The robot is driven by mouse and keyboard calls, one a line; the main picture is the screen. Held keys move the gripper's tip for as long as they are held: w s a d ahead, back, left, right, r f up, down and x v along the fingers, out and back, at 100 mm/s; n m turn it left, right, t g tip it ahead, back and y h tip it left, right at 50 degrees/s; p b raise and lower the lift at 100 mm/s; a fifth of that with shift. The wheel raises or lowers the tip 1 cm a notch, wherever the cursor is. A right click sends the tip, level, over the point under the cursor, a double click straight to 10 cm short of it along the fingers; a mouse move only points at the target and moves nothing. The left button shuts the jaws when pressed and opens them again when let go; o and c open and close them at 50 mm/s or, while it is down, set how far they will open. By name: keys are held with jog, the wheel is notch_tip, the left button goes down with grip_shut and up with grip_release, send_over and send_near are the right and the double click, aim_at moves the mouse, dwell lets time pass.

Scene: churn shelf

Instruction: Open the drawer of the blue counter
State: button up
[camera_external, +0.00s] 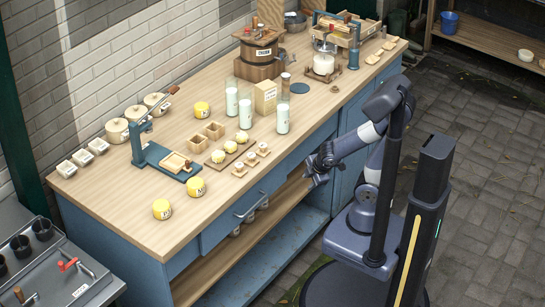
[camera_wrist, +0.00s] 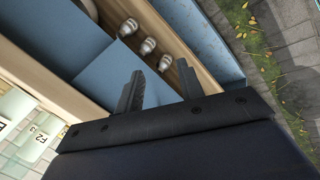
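The blue counter (camera_external: 140,277) has a wooden top and a blue frame with an open lower shelf. Its drawer (camera_external: 222,230) is in the front left part, under the top, and looks flush with the front. A grey bar handle (camera_external: 250,207) is on the drawer front. My gripper (camera_external: 314,174) is in front of the counter, to the right of the handle and apart from it. In the wrist view my gripper (camera_wrist: 158,86) has its two fingers spread with nothing between them. The blue counter front (camera_wrist: 98,66) is beyond the fingers; the handle is not visible there.
Small pale-topped items (camera_wrist: 148,46) stand on the wooden shelf under the top. Yellow round pieces (camera_external: 162,209), a blue press (camera_external: 160,155) and glasses of milk (camera_external: 283,118) stand on the counter. Paved floor (camera_external: 475,190) to the right is clear.

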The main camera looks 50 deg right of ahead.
jog(key=w+a+f+n+t+y+b, duration=0.1)
jog(key=w+b, duration=0.1)
jog(key=w+a+f+n+t+y+b, duration=0.1)
jog(key=w+f+n, duration=0.1)
jog(key=w+a+f+n+t+y+b, duration=0.1)
jog(key=w+f+n+b, duration=0.1)
jog(key=shift+a+t+y+b, duration=0.35)
jog(key=shift+a+t+y, duration=0.05)
jog(key=c, duration=0.3)
jog(key=n+t+y+b, duration=0.2)
jog(key=n+y+b, duration=0.6)
jog(key=y, duration=0.1)
send_near(254, 205)
jog(key=x, duration=0.3)
jog(key=b+x, duration=0.1)
jog(key=x, duration=0.6)
jog(key=shift+d+f+b, duration=0.2)
jog(key=shift+f+b, duration=0.1)
jog(key=shift+f, duration=0.05)
grip_shut()
